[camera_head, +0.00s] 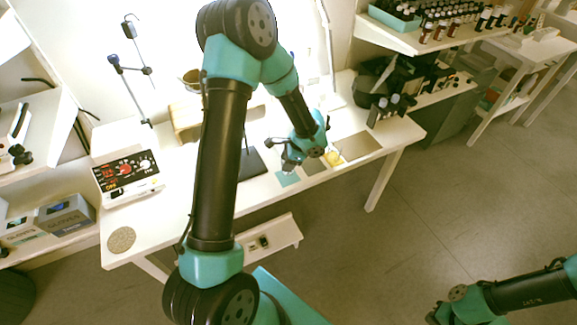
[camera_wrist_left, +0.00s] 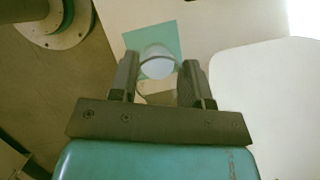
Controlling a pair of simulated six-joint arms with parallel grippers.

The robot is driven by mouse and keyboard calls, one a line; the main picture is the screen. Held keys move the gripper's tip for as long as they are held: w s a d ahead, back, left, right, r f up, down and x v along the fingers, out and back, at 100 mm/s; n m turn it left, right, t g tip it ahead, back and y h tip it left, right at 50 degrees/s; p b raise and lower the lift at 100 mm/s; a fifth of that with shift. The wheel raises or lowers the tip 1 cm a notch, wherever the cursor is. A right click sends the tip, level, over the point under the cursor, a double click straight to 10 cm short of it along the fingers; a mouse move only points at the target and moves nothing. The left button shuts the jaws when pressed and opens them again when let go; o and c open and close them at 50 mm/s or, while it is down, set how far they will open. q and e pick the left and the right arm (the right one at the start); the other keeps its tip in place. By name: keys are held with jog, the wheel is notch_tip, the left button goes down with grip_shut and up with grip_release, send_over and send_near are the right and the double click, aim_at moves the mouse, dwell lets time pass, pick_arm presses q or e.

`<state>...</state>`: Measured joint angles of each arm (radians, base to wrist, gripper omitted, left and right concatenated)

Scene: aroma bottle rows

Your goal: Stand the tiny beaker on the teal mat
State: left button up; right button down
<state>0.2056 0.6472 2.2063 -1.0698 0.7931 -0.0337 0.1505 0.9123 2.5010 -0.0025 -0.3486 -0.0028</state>
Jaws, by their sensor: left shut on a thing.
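The teal mat (camera_head: 288,179) lies near the front edge of the white table in the head view. It also shows beyond the fingertips in the left wrist view (camera_wrist_left: 168,34). My left gripper (camera_head: 291,161) is over the mat's back part. In the left wrist view it (camera_wrist_left: 158,78) is shut on the tiny beaker (camera_wrist_left: 157,66), a small pale, clear cup between the fingers. The beaker overlaps the mat there; I cannot tell whether it touches it. In the head view the beaker is too small to make out. My right gripper (camera_head: 437,316) is low at the bottom right, its fingers unclear.
A dark mat (camera_head: 251,164) lies left of the teal mat. A yellow object (camera_head: 334,158) and brown mats (camera_head: 360,146) lie to the right.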

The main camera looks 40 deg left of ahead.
pick_arm(q)
jog(key=shift+f, duration=1.3)
jog(key=shift+f, duration=0.1)
jog(key=o, duration=0.9)
jog(key=v, duration=1.2)
jog(key=shift+d, duration=0.1)
jog(key=shift+s, duration=0.1)
